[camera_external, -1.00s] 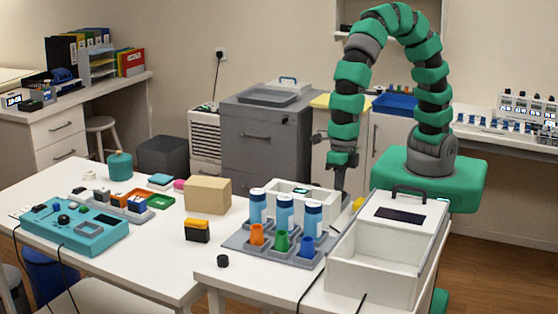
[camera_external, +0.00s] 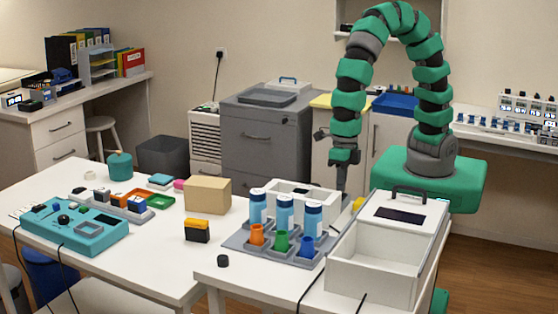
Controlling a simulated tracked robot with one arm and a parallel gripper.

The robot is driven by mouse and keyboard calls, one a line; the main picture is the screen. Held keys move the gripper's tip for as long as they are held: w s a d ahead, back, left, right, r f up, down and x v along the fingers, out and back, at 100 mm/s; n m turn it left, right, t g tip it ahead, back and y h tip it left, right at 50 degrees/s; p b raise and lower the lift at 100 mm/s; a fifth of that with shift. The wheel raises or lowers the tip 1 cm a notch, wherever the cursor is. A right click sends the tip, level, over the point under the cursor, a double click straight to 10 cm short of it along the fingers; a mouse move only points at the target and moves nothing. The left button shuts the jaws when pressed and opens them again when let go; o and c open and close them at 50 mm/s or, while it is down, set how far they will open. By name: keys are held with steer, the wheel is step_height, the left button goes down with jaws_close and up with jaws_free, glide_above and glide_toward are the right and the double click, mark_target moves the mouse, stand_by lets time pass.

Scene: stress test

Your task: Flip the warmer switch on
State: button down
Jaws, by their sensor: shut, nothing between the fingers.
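My gripper (camera_external: 341,186) points straight down at the back edge of the right-hand table. It is shut and empty, with its tip partly hidden behind the equipment there.
A grey rack (camera_external: 237,243) with blue-capped bottles and orange, green and blue cups stands in front of the white display box. A yellow item (camera_external: 358,204) lies close to my gripper. A cardboard box (camera_external: 208,195) and a teal device (camera_external: 92,236) are on the left table.

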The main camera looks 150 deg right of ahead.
step_height(320, 180, up, 14)
steer(key=s+p, duration=0.1)
steer(key=s, duration=0.1)
steer(key=shift+f, duration=0.25)
steer(key=shift+w+r+p, duration=0.1)
steer(key=shift+w+p, duration=0.2)
steer(key=shift+w, duration=0.45)
steer(key=f, duration=0.4)
steer(key=w+f, duration=0.1)
steer(key=f, duration=0.7)
steer(key=shift+w, duration=0.25)
steer(key=shift+w+f, duration=0.2)
steer(key=shift+f, duration=0.75)
